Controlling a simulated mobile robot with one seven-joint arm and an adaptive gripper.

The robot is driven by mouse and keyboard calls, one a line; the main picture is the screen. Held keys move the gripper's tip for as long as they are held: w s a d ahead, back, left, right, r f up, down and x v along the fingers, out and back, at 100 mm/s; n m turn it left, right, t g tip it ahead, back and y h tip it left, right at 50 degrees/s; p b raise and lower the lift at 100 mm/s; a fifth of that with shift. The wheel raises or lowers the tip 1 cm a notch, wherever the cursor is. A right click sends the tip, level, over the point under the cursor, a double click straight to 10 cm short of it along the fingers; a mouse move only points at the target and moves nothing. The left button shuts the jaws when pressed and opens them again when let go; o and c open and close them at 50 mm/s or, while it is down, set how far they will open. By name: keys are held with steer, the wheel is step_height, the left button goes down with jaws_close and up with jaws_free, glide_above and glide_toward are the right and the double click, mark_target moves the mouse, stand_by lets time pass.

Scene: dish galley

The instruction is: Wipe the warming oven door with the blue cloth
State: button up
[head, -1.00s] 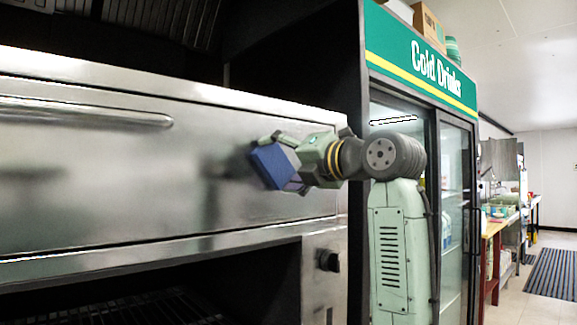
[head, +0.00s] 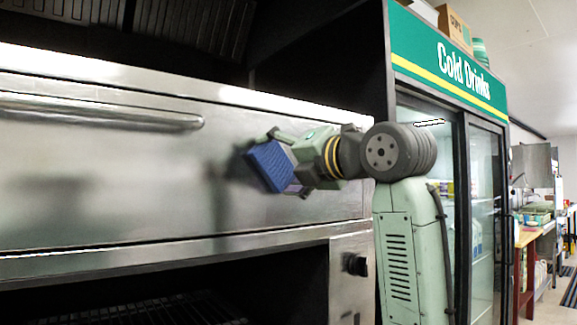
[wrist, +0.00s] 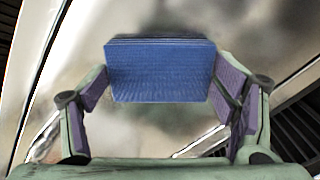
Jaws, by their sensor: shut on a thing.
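The warming oven door (head: 110,190) is a wide brushed-steel panel with a horizontal bar handle (head: 100,112) at its upper left. My gripper (head: 285,165) is at the right part of the door, in front of it. It is shut on the blue cloth (head: 268,166), a thick folded block. In the wrist view the cloth (wrist: 160,72) sits between the two purple-padded fingers, with the blurred steel door behind it. The cloth's far face is hidden, so I cannot tell whether it touches the door.
Below the door is a dark open compartment with a rack (head: 150,310). A black knob (head: 356,264) sits on the steel panel at its right. A Cold Drinks fridge (head: 455,150) stands right of the oven, behind my arm. A counter (head: 527,238) shows at far right.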

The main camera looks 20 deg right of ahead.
steer(key=shift+d, duration=0.1)
steer(key=v, duration=0.6)
stand_by(0.4)
steer(key=shift+v, duration=1.55)
